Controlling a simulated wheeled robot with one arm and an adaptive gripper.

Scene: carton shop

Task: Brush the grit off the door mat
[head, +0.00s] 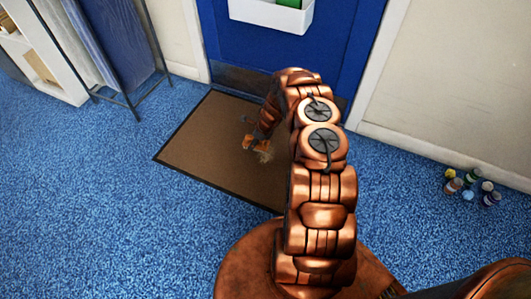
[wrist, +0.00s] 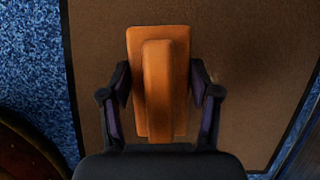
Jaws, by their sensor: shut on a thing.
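The brown door mat (head: 205,140) with a dark border lies on the blue carpet in front of the blue door. It also fills most of the wrist view (wrist: 235,120). My gripper (wrist: 160,95) is shut on the raised handle of an orange wooden brush (wrist: 160,45), with a finger on each side. In the head view the brush (head: 256,144) is low over the middle of the mat; I cannot tell whether it touches. A pale patch of grit (head: 265,157) shows on the mat just beside the brush. My arm hides the right part of the mat.
The blue door (head: 235,45) with a white tray (head: 272,14) on it stands behind the mat. A dark metal rack (head: 115,45) is at the left. Several small jars (head: 468,186) stand on the carpet at the right. The carpet left of the mat is clear.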

